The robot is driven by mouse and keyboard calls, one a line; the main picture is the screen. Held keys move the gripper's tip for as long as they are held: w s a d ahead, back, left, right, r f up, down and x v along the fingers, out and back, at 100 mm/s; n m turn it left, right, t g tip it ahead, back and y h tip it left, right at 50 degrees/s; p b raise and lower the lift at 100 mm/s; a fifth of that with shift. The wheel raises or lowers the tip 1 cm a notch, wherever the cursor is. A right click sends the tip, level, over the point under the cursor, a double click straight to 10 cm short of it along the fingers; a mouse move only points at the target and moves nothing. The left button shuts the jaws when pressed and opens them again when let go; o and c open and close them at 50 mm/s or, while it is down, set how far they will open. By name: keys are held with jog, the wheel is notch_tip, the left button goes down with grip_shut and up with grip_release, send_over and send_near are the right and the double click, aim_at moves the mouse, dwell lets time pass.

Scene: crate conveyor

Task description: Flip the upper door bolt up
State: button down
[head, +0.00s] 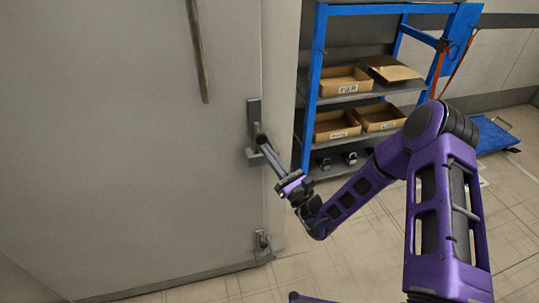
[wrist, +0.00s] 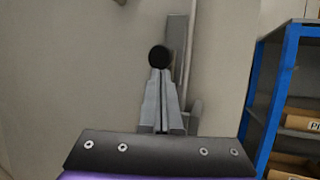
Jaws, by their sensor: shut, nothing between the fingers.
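The upper door bolt (head: 254,106) is a dark grey upright fitting at the right edge of the grey door (head: 120,130). In the wrist view its upright plate (wrist: 179,45) stands behind a round black knob (wrist: 158,56). My gripper (head: 263,143) is shut and empty, with its tips at the bolt's middle. In the wrist view my gripper (wrist: 160,72) points up at the knob, its tips just below or against it; I cannot tell whether they touch. The fingers hide part of the bolt's lower end.
A lower bolt (head: 263,242) sits near the door's bottom right corner. A long upright handle (head: 198,50) is on the door, above left of my gripper. A blue shelf (head: 313,75) with cardboard boxes (head: 341,80) stands to the right. The tiled floor in front is mostly clear.

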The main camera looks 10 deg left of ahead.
notch_tip(320, 180, up, 8)
jog(key=p, duration=0.5)
jog(key=shift+f+p, duration=0.15)
jog(key=shift+p, duration=0.2)
